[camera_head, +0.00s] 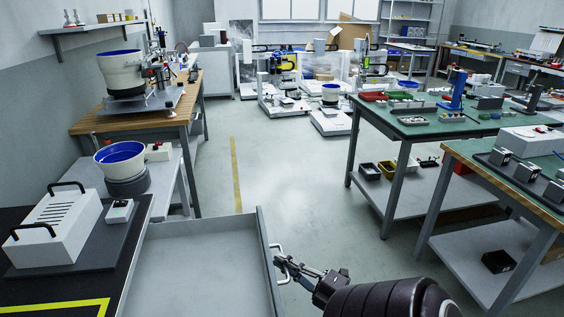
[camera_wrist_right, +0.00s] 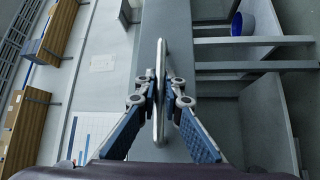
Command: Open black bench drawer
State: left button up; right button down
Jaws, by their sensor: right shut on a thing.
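The bench drawer (camera_head: 195,270) is pulled out from under the black bench top (camera_head: 85,277) at the lower left. It is grey and open at the top, and its inside looks empty. Its metal bar handle (camera_head: 281,262) is on the right-hand front panel. My right gripper (camera_head: 284,266) is at the handle. In the right wrist view the gripper (camera_wrist_right: 161,100) has its fingers on both sides of the handle bar (camera_wrist_right: 159,90), shut on it. My left gripper is not in view.
A white box with black handles (camera_head: 60,228) and a small white device (camera_head: 119,211) stand on the black bench top. A green-topped table (camera_head: 440,128) stands at the right. The grey floor (camera_head: 300,190) between the benches is clear.

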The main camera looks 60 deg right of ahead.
jog(key=c, duration=2.3)
grip_release()
jog(key=shift+s, duration=0.1)
jog(key=s, duration=0.4)
jog(key=s+f, duration=0.1)
jog(key=s, duration=0.2)
jog(key=s+a, duration=0.1)
jog(key=s, duration=0.3)
jog(key=shift+s+f, duration=0.35)
